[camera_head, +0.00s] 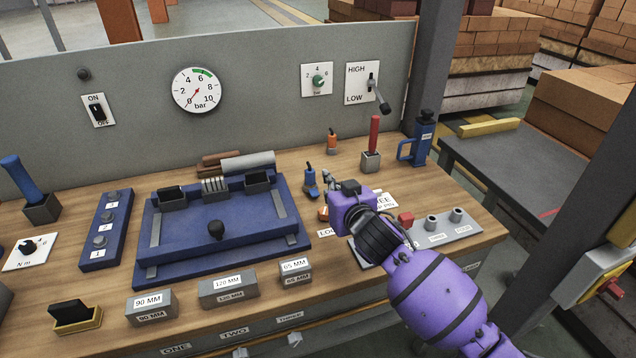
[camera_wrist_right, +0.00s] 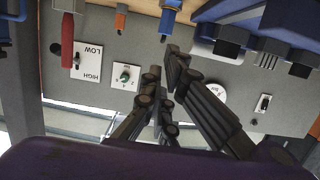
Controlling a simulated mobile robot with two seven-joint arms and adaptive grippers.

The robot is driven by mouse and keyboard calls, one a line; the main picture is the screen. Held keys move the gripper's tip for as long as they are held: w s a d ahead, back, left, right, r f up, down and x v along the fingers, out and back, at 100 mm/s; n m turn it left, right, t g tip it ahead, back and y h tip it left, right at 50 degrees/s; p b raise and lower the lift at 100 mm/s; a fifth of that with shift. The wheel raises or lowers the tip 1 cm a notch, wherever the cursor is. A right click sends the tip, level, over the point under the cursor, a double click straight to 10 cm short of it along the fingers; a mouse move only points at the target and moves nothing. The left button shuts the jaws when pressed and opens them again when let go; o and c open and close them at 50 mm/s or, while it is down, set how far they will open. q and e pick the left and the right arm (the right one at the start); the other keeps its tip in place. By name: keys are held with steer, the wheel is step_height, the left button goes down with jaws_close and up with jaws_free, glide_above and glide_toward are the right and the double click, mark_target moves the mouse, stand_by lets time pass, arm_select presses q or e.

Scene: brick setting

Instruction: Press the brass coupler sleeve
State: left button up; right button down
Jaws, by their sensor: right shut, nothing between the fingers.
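I cannot make out a brass coupler sleeve for sure in either view. A grey plate (camera_head: 466,231) at the right front of the bench carries a red block (camera_head: 406,219) and two dark-topped posts (camera_head: 432,221) with labels. My purple right arm covers the plate's left part. My right gripper (camera_head: 328,184) is above the bench just left of that plate, near a small blue-and-orange tool (camera_head: 310,178). Its fingers are shut and empty; they also show in the wrist view (camera_wrist_right: 172,65). My left gripper is not in view.
A blue tray fixture (camera_head: 265,232) fills the bench's middle. Labelled grey blocks (camera_head: 228,289) line the front. A red-handled lever (camera_head: 373,145) and a blue bottle-like tool (camera_head: 421,140) stand behind my right gripper. A grey panel (camera_head: 250,110) with a gauge (camera_head: 196,90) closes the back.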

steer(key=w, duration=0.1)
glide_toward(313, 177)
steer(key=w+a+r, duration=0.1)
steer(key=w+r, duration=0.2)
steer(key=w, duration=0.1)
steer(key=f, duration=0.1)
steer(key=f+b, duration=0.1)
steer(key=shift+w+a+f, duration=0.25)
steer(key=shift+w+f, duration=0.05)
steer(key=shift+w, duration=0.05)
steer(key=shift+f, duration=0.85)
